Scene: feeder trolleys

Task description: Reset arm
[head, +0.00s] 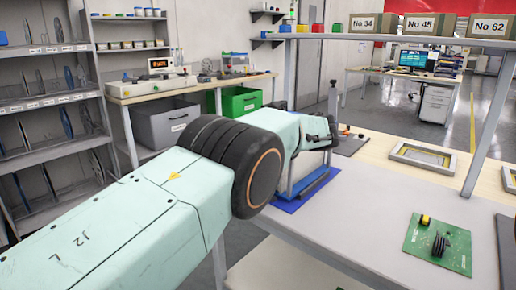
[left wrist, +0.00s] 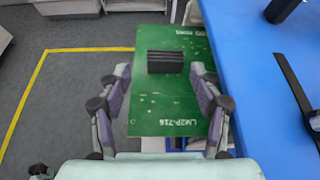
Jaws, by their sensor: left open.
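My left arm comes in from the left in the head view and covers much of the middle. Its gripper (head: 318,132) is seen small and partly hidden, above a blue mat (head: 290,204) on the bench. In the left wrist view, my left gripper (left wrist: 160,70) is open, with its purple-lined fingers apart. A green circuit board (left wrist: 152,112) with a black finned block (left wrist: 165,62) shows between and beyond the fingers. I cannot tell whether the fingers touch the board or what supports it. My right gripper is not in view.
Another green board (head: 425,258) lies on the bench at right, with a grey frame (head: 423,157) behind it. A shelf with boxes (head: 430,24) stands above the bench. In the left wrist view, a blue surface (left wrist: 243,60) is at right and floor at left.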

